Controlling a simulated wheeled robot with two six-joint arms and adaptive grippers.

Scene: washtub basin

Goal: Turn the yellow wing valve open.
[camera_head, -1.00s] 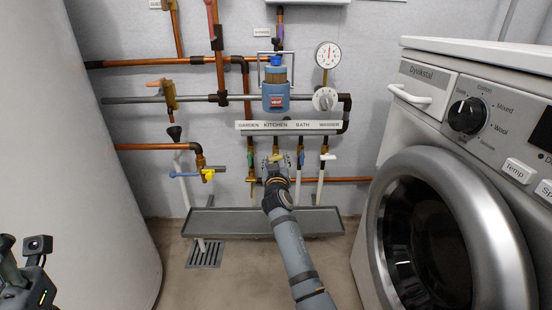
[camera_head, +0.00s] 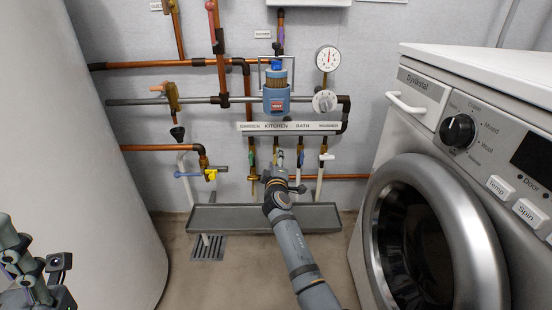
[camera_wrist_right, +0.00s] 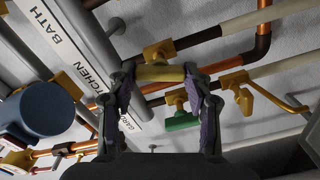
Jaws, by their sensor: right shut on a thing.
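The yellow wing valve (camera_wrist_right: 160,73) shows in the right wrist view as a short yellow bar. It lies between the two fingers of my right gripper (camera_wrist_right: 159,78), which are shut on it. In the head view my right gripper (camera_head: 278,172) is at the tap row below the KITCHEN label, and it mostly hides the valve there. My left gripper (camera_head: 45,282) shows only partly at the lower left of the head view, away from the pipes; its fingers cannot be made out.
A green handle (camera_wrist_right: 182,123) is close beside the held valve. A label strip (camera_head: 290,127) runs above the taps, and a grey trough (camera_head: 235,217) lies below. The washing machine (camera_head: 440,210) stands right, a white tank (camera_head: 80,160) left. Another tap has a yellow part (camera_head: 210,175).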

